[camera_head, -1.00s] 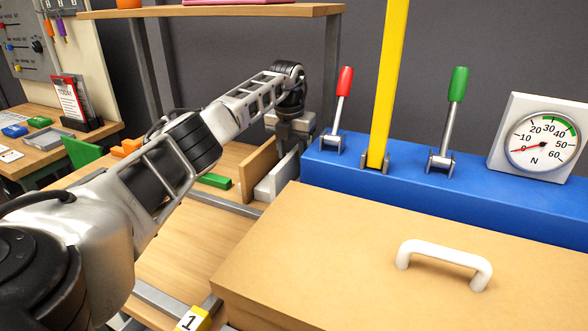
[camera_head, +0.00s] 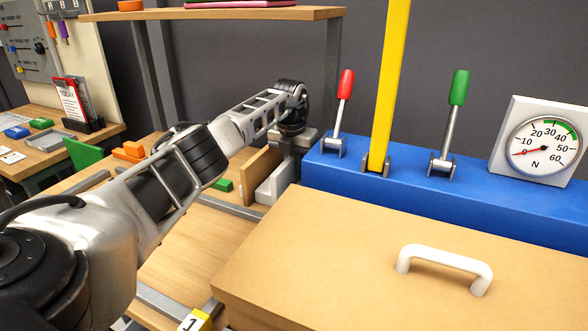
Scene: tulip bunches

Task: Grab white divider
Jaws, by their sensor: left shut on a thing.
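The white divider (camera_head: 272,190) stands upright between the wooden panel and the blue block, left of the wooden box. My left gripper (camera_head: 288,160) is at the divider's far upper end, pointing down, and is shut on it. The fingertips are small and partly hidden, so the exact contact is hard to see. The divider's base is partly hidden behind the box edge. My right gripper is not in view.
The blue block (camera_head: 420,195) with red and green levers and a yellow post is close on the right. The wooden box (camera_head: 340,255) with a white handle fills the front.

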